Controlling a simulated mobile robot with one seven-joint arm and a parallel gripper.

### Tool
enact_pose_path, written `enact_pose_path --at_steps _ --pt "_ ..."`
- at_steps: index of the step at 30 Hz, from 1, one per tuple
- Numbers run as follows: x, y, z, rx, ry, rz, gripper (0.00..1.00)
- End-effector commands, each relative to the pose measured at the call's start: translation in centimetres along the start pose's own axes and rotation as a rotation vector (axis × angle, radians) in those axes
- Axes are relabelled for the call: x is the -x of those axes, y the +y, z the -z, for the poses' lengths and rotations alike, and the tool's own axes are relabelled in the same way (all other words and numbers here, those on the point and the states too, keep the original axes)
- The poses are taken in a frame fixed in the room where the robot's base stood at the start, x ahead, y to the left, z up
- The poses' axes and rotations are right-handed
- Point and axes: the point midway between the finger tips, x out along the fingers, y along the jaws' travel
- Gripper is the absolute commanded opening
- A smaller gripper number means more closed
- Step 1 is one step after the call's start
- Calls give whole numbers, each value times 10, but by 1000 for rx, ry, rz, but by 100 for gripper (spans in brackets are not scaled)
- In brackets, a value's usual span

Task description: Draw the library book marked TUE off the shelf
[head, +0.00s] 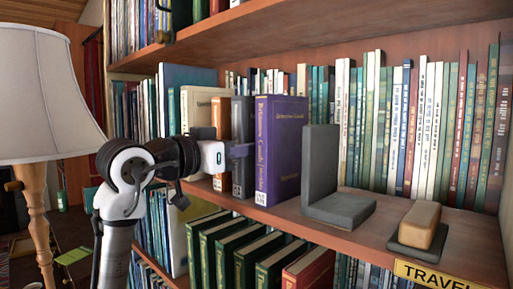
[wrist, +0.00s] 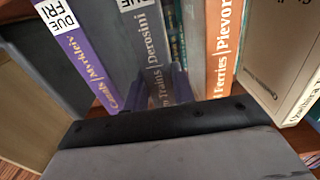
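A grey book (wrist: 151,50) with a white label reading "DUE" stands upright in the wrist view; the label's day is cut off by the top edge. It also shows in the head view (head: 243,178), between a purple book (head: 279,150) and an orange book (head: 221,123). The purple book's label reads "DUE FRI" in the wrist view (wrist: 84,55). My gripper (wrist: 158,88) is at the grey book's spine, with one purplish finger on each side of it. I cannot tell whether the fingers press on it. In the head view my gripper (head: 240,150) reaches in from the left.
A cream book (head: 200,108) stands left of the orange one. A grey bookend (head: 320,170) stands right of the purple book, then a stamp-like block (head: 420,224). A back row of books (head: 430,125) lines the shelf. A lamp (head: 45,95) stands at far left.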

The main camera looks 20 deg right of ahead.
Motion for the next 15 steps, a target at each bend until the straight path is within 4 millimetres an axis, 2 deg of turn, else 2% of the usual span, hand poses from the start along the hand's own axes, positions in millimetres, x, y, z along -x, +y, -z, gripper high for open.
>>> enact_pose_path --at_steps 1,4,15 --pt "0 0 0 0 0 0 11" --pt "0 0 0 0 0 0 0" --pt "1 0 4 -1 3 0 0"
